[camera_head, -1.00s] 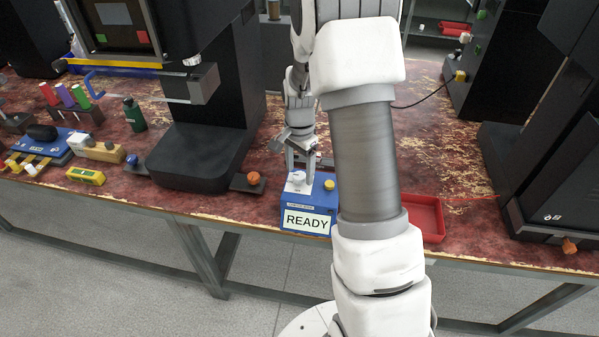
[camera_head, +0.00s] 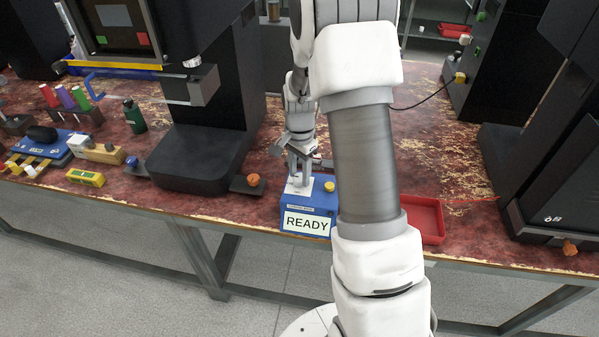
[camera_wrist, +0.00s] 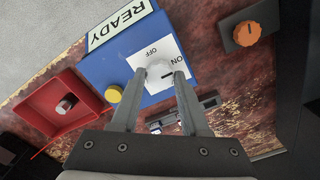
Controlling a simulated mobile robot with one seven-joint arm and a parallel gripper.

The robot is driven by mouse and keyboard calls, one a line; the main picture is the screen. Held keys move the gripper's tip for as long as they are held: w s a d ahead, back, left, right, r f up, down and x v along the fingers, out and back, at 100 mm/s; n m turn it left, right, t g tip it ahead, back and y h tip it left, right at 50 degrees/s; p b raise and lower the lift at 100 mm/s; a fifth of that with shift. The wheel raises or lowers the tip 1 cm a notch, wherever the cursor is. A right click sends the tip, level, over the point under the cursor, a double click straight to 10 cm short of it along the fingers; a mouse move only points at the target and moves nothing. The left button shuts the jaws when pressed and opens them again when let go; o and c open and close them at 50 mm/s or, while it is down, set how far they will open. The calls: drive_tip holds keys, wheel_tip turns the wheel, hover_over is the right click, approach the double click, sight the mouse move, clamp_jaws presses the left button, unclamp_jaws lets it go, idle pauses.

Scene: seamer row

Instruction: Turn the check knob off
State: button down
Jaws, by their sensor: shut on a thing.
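The check knob (camera_wrist: 158,70) is a small pale knob on a white plate (camera_wrist: 152,52) lettered OFF and ON. The plate is on top of a blue box (camera_head: 305,209) with a READY label, at the table's front edge. My gripper (camera_wrist: 160,74) points down at the box, with one finger on each side of the knob, shut on it. In the head view, my gripper (camera_head: 299,178) hides most of the knob. I cannot tell clearly which way the knob points.
A yellow button (camera_wrist: 114,94) is beside the plate on the same box. A red tray (camera_head: 427,218) lies to the right, partly behind my arm. An orange knob (camera_head: 253,180) is to the left, by a black machine (camera_head: 200,155).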

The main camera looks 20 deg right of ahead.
drive_tip(key=n, duration=0.4)
drive_tip(key=shift+n, duration=0.3)
drive_tip(key=n, duration=0.4)
drive_tip(key=shift+n, duration=0.3)
drive_tip(key=n, duration=0.4)
drive_tip(key=shift+r+n+p, duration=0.1)
drive_tip(key=shift+n+p, duration=0.2)
drive_tip(key=shift+p, duration=0.05)
drive_tip(key=shift+n+p, duration=0.4)
drive_tip(key=shift+n, duration=1.7)
drive_tip(key=shift+c, duration=2.1)
unclamp_jaws()
